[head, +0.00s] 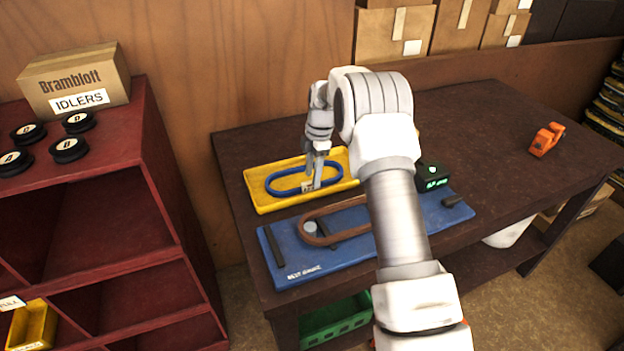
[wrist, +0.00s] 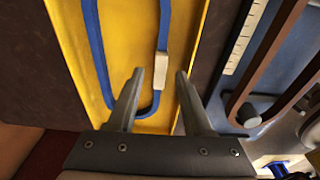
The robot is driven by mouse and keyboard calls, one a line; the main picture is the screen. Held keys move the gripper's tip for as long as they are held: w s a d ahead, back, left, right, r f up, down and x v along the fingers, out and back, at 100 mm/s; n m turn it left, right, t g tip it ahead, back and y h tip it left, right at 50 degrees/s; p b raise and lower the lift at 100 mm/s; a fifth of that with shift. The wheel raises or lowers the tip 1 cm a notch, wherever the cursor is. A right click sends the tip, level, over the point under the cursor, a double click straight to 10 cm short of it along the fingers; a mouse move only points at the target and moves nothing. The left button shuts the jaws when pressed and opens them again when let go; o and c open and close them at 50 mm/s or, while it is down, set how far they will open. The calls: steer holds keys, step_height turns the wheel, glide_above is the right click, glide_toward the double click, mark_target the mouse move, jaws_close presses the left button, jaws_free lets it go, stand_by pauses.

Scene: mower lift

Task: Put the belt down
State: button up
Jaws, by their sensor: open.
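A blue belt (head: 290,193) lies as a long loop in the yellow tray (head: 340,160) on the workbench. In the wrist view the belt (wrist: 97,50) carries a pale tag (wrist: 161,70) on one side, and the tray floor (wrist: 125,40) shows inside the loop.
A brown belt (head: 303,230) lies on the blue gauge board (head: 285,262) in front of the tray. An orange tool (head: 546,139) lies far right. The bench (head: 470,120) is bare between them.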

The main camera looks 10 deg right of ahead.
step_height(320, 180, up, 9)
steer(key=d, duration=0.1)
steer(key=s+a+r+m+t+h, duration=0.1)
steer(key=s+r+m+t, duration=0.2)
steer(key=s+r+m, duration=1)
steer(key=s+r+m+t, duration=0.2)
steer(key=s+m, duration=0.5)
steer(key=s, duration=1.9)
steer(key=shift+s+a+r+t+p, duration=0.15)
steer(key=shift+s+r+t+p, duration=0.05)
steer(key=shift+r+t+p, duration=0.2)
steer(key=shift+r+p, duration=0.65)
steer(key=shift+r, duration=0.1)
